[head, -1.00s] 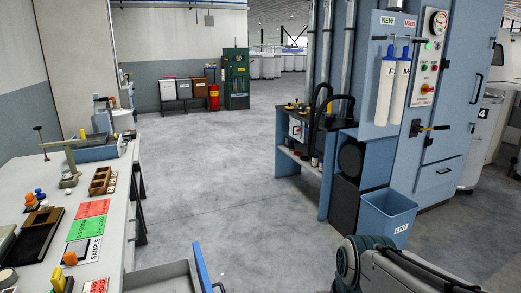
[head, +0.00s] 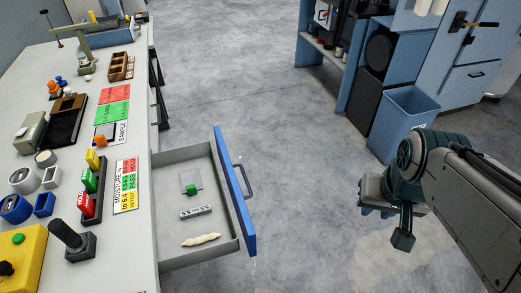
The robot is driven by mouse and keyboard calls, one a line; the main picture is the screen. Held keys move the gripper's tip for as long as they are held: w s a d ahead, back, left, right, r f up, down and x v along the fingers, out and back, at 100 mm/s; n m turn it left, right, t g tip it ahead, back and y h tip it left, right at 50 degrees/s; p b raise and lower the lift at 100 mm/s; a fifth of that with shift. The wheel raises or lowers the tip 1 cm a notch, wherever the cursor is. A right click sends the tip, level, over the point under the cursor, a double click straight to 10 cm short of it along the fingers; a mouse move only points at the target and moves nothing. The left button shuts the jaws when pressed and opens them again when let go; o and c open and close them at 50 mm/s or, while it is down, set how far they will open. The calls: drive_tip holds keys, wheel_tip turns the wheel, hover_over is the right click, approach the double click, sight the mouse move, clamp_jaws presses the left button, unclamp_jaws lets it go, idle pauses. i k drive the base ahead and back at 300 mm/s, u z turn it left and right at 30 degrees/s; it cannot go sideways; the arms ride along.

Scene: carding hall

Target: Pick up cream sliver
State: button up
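The cream sliver (head: 201,240) is a short, pale, twisted strand lying in the near part of an open grey drawer (head: 227,220) with a blue front. The drawer is pulled out from the right side of the bench. My gripper (head: 391,229) is at the right of the head view, over the floor and well to the right of the drawer. It looks turned downward and is partly hidden by my arm, so its fingers cannot be made out clearly.
The drawer also holds a grey labelled bar (head: 196,212) and a clear piece with a green part (head: 192,189). The bench (head: 130,240) carries a moisture card, coloured blocks and a yellow box (head: 22,260). A blue bin (head: 403,122) stands at upper right. The floor between is clear.

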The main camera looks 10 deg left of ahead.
sight(204, 239)
drive_tip(key=z, duration=0.6)
drive_tip(key=i, duration=0.8)
drive_tip(key=u, duration=2.25)
drive_tip(key=i, duration=0.2)
drive_tip(key=u, duration=1.2)
